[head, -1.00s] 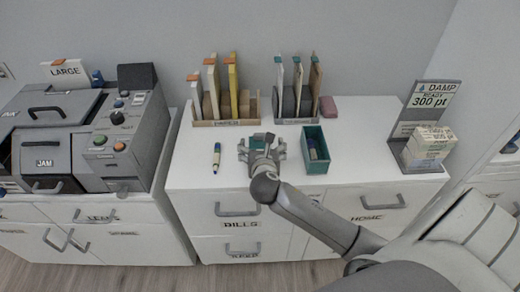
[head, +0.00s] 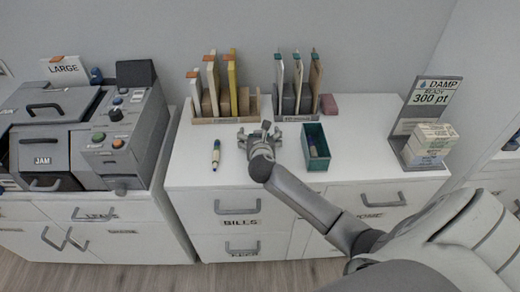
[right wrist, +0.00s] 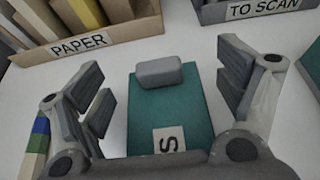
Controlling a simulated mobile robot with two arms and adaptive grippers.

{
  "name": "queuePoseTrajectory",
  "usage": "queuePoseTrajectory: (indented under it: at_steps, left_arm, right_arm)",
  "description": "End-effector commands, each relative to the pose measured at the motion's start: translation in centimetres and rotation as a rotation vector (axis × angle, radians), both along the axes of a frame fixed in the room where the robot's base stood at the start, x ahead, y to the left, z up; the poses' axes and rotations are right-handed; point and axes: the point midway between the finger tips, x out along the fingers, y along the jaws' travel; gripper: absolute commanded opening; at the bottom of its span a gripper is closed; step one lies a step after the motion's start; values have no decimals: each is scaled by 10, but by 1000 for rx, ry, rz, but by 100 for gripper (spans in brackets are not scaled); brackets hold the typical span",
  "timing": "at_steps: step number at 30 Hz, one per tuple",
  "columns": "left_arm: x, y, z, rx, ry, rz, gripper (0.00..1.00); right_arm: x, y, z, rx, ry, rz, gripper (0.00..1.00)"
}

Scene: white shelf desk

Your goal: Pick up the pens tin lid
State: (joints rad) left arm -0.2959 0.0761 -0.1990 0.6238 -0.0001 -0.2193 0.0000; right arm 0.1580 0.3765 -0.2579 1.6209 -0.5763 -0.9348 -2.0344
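The pens tin lid (right wrist: 170,112) is a flat teal plate with a grey block-shaped knob (right wrist: 158,72) and a white label showing an "S". In the right wrist view it lies on the white desk top. My right gripper (right wrist: 165,88) is open, one finger on each side of the lid, with gaps on both sides. In the head view my right gripper (head: 260,133) covers the lid. The teal tin (head: 316,147) stands open just right of the gripper with a pen-like item inside. My left gripper is not in view.
A marker (head: 216,155) stands or lies left of the gripper; I cannot tell which. Behind are the paper rack (head: 226,119) and the "to scan" rack (head: 297,116). A box stack (head: 428,145) stands at the right, a grey machine (head: 120,150) at the left.

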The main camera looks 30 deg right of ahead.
Motion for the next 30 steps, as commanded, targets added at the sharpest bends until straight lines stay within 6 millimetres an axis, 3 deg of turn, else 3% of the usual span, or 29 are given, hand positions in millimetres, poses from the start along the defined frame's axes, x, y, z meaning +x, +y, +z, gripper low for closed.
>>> queuePoseTrajectory:
  at_steps: [1, 11, 22, 28, 30]
  left_arm:
    - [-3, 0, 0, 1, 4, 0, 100]
    - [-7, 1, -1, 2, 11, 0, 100]
    - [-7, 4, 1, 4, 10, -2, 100]
    - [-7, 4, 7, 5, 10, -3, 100]
    - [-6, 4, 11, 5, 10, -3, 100]
  right_arm:
    - [0, 0, 0, 0, 0, 0, 80]
    - [0, 0, 0, 0, 0, 0, 40]
    - [0, 0, 8, -2, -1, -1, 40]
    - [0, 0, 37, -3, -4, 1, 40]
    - [-10, 3, 46, -2, -2, 1, 40]
